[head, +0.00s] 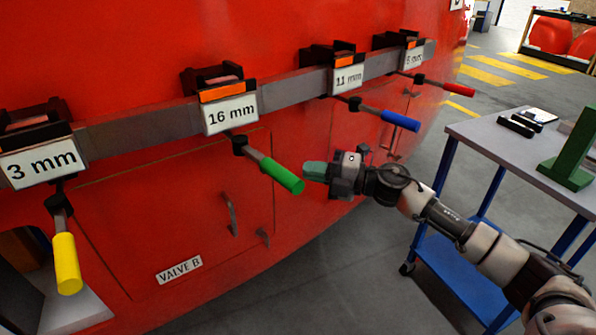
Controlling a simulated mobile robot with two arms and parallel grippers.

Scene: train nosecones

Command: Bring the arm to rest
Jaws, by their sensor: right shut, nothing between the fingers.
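My right gripper (316,171) reaches in from the right, its fingers shut and empty. Its tip is close to the end of a green-handled tool (281,174) that hangs below the 16 mm label (230,114); whether they touch I cannot tell. A yellow-handled tool (67,262) hangs below the 3 mm label (41,163). A blue-handled tool (399,121) is below the 11 mm label (347,78), and a red-handled tool (458,89) is below the label at the far right (413,57). My left gripper is not in view.
The holders sit on a grey rail (140,129) across the red nosecone (130,200). A blue-framed cart (535,172) at the right carries a green block (572,150) and dark small items (516,127). Grey floor shows between nosecone and cart.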

